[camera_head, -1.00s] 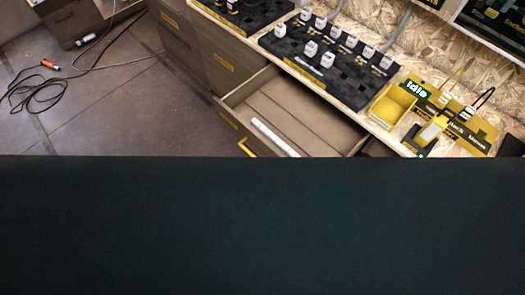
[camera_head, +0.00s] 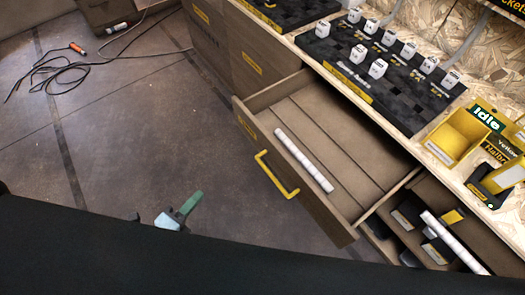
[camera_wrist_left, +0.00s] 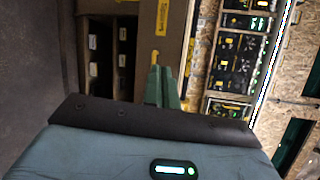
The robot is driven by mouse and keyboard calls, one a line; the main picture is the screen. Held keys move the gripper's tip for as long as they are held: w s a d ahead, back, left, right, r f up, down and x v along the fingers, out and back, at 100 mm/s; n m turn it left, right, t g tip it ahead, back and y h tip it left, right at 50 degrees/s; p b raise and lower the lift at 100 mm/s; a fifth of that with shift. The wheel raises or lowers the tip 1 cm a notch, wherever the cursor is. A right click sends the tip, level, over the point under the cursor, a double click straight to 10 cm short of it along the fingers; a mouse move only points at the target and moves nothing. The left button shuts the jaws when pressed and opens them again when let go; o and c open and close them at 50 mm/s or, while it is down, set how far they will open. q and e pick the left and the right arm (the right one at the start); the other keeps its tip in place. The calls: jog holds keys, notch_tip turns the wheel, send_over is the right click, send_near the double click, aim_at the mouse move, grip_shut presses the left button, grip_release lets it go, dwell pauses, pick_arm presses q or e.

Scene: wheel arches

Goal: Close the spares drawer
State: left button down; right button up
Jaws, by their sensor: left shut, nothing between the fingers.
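A brown drawer (camera_head: 330,150) with a yellow handle (camera_head: 277,174) stands pulled out from the cabinet, a white roll (camera_head: 303,160) inside it. A second open compartment (camera_head: 405,192) to its right holds dark items and another white roll (camera_head: 455,242). I cannot read which one is labelled spares. My left gripper (camera_head: 181,212) is left of and below the drawer handle in the head view, apart from it, partly hidden by a dark shape. In the left wrist view its green fingers (camera_wrist_left: 162,88) are shut and empty, in front of a brown front with a yellow label (camera_wrist_left: 162,18). My right gripper is not in view.
The bench above carries a black tray (camera_head: 385,70) with several white-capped pieces and a yellow bin (camera_head: 455,135). Dark cable (camera_head: 60,75) lies on the floor at far left.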

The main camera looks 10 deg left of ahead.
pick_arm(q)
jog(key=w+d+m+h+b, duration=0.3)
jog(key=w+m+h+b, duration=0.3)
jog(key=m, duration=1)
jog(key=m+g+h, duration=0.1)
jog(key=m+g, duration=0.1)
jog(key=m, duration=0.2)
send_near(269, 143)
jog(key=x, duration=0.5)
jog(key=shift+w+d+r+p, duration=0.1)
jog(key=shift+d+r+p, duration=0.1)
jog(key=shift+p, duration=0.1)
jog(key=shift+w+d+f, duration=0.1)
jog(key=shift+w+d, duration=0.4)
jog(key=shift+d, duration=0.05)
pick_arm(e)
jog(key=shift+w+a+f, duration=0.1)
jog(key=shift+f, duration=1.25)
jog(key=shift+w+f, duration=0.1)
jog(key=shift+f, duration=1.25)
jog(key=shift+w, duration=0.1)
